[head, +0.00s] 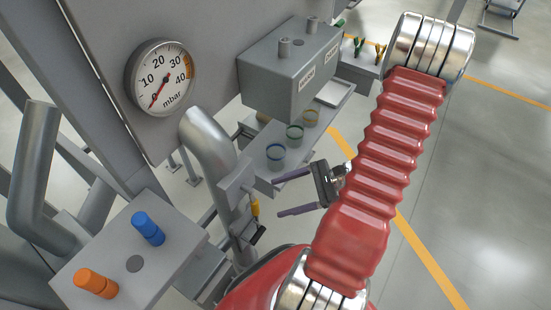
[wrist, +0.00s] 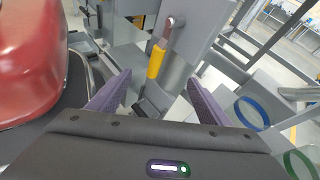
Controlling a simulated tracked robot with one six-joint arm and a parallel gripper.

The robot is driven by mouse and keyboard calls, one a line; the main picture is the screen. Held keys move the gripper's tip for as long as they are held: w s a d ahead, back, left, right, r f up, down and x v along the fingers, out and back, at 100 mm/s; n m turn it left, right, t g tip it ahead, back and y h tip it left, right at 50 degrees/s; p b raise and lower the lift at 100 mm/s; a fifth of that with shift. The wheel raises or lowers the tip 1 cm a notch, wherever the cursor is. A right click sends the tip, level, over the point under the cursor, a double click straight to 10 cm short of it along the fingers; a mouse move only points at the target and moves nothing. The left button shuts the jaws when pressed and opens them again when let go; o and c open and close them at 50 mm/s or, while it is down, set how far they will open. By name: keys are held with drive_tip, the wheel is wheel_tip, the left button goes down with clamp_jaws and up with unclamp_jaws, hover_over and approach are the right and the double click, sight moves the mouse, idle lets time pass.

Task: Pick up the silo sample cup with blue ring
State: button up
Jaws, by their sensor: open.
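The sample cup with the blue ring (head: 275,158) stands upright on a grey shelf (head: 265,182), nearest to me in a row of cups. The cup with the green ring (head: 294,136) and the cup with the yellow ring (head: 311,119) stand behind it. My gripper (head: 278,197) is open and empty, in front of and to the right of the shelf, apart from the cups. In the wrist view, the blue-ringed cup (wrist: 252,113) lies to the right, outside my open fingers (wrist: 158,80). The green-ringed cup (wrist: 301,163) is partly cut off there.
A grey box (head: 288,75) overhangs the shelf's far part. A bent pipe (head: 208,140) and a yellow handle (head: 254,208) are left of my gripper; the handle (wrist: 156,62) shows ahead in the wrist view. A control box (head: 130,255) stands lower left. Open floor lies right.

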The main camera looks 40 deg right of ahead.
drive_tip(key=w+d+f+m+t+h, duration=0.2)
drive_tip(key=w+d+f+m+t, duration=0.1)
drive_tip(key=d+m+t, duration=0.35)
drive_tip(key=m+t+h, duration=0.3)
drive_tip(key=t+h, duration=0.1)
approach(268, 149)
drive_tip(key=s+d, duration=0.2)
drive_tip(key=shift+s+d+r+g, duration=0.1)
drive_tip(key=shift+s+g, duration=0.05)
drive_tip(key=shift+g, duration=0.1)
drive_tip(key=shift+x, duration=4.3)
drive_tip(key=shift+a, duration=0.2)
drive_tip(key=shift+a+f+x, duration=0.1)
drive_tip(key=shift+a+x, duration=0.05)
drive_tip(key=shift+x, duration=1.1)
drive_tip(key=shift+a+f+x, duration=0.1)
drive_tip(key=shift+x, duration=1.2)
drive_tip(key=shift+s, duration=0.1)
drive_tip(key=shift+c, duration=0.2)
